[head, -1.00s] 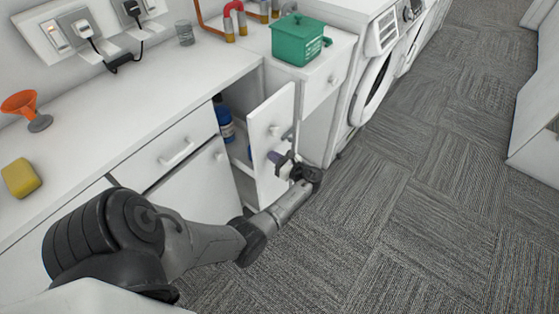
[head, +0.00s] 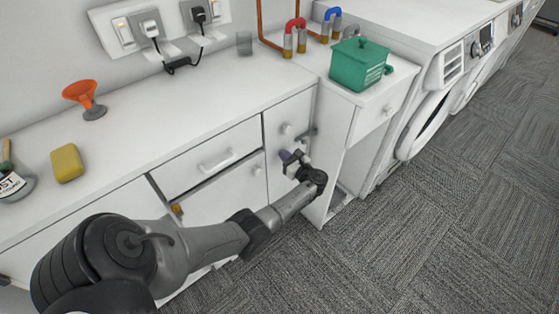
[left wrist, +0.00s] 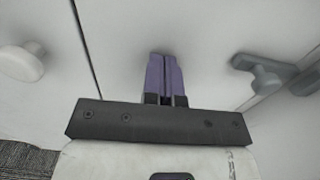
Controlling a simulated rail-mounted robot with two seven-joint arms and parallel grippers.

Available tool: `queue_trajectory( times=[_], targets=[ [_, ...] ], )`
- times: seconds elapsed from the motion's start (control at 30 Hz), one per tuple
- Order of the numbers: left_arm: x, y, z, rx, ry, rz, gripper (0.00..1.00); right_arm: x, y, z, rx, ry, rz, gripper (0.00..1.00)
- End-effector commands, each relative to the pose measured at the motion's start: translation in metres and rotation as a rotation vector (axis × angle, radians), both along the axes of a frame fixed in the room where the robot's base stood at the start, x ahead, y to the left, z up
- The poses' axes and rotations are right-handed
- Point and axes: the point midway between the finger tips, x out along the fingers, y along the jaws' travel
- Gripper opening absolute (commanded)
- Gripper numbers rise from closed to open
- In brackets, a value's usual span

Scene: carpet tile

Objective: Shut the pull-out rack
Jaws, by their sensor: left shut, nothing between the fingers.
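The pull-out rack's tall white front (head: 290,112) now stands about flush with the cabinet fronts beside it. Its inside is hidden. A pale knob (head: 286,128) sits on its upper part, and a grey latch-like piece (head: 309,133) is near its right edge. My left gripper (head: 287,156) is shut and empty, with its fingertips at the front below the knob. In the left wrist view its purple fingers (left wrist: 164,72) point at the white front (left wrist: 190,25); I cannot tell whether they touch. My right gripper is not in view.
A drawer (head: 212,158) and a door with a knob (head: 257,170) are left of the rack. An open-fronted side unit (head: 335,165) is to the right, with a green pot (head: 358,64) on top. The carpet floor (head: 400,240) in front is clear.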

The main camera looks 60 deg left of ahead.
Motion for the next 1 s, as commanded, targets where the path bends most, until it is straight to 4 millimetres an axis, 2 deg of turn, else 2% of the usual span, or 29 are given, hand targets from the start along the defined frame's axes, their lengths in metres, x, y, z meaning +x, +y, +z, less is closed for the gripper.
queue_trajectory(
  times=[0.2, 0.73, 0.87, 1.0],
  targets=[
    [0.007, 0.001, 0.000, 0.000, 0.001, -0.014, 0.00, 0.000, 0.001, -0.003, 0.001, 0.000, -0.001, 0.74],
    [0.006, 0.001, -0.001, -0.003, 0.002, -0.013, 0.00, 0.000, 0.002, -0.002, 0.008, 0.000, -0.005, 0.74],
    [0.008, -0.010, 0.000, -0.004, 0.003, -0.013, 0.00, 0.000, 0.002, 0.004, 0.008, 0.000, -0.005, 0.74],
    [0.011, -0.033, 0.001, -0.004, 0.001, -0.010, 0.00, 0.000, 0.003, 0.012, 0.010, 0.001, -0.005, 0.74]
  ],
)
